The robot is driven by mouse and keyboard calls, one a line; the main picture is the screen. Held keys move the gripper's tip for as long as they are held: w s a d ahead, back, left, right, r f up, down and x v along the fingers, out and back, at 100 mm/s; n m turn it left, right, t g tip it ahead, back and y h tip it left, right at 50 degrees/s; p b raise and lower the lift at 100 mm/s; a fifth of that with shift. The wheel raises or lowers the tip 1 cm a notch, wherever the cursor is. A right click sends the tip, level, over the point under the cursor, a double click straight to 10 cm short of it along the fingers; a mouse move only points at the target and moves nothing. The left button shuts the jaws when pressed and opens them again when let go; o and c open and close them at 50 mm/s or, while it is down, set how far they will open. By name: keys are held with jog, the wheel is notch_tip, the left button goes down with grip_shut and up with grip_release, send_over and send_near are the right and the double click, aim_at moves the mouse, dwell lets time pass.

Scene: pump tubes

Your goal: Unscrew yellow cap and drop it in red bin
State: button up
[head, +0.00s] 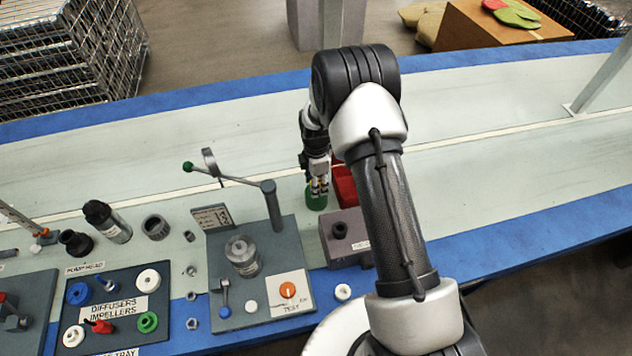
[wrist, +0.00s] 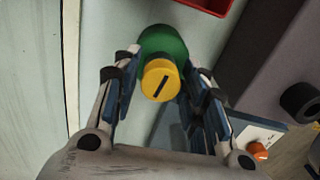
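The yellow cap (wrist: 161,80) has a dark slot across its face and sits on the green bottle (wrist: 163,43) in the wrist view. My gripper (wrist: 160,72) is open around the cap, one finger on each side, with small gaps visible between fingers and cap. In the head view my gripper (head: 318,187) points down over the green bottle (head: 316,200), and the cap is mostly hidden by the fingers. The red bin (head: 345,187) stands just right of the bottle, partly hidden by my arm. Its rim (wrist: 207,7) shows at the top of the wrist view.
A grey block with a black ring (head: 339,230) stands close to the bin. A grey test station (head: 262,255) with a lever arm is to the left. The diffuser tray (head: 118,305) and loose black parts lie farther left. The bench behind the bottle is clear.

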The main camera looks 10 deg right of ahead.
jog(key=m, duration=0.7)
jog(key=shift+m, duration=0.3)
jog(key=m, duration=0.8)
jog(key=shift+d, duration=0.1)
jog(key=shift+c, duration=0.5)
jog(key=c, duration=0.8)
jog(key=shift+c, duration=0.2)
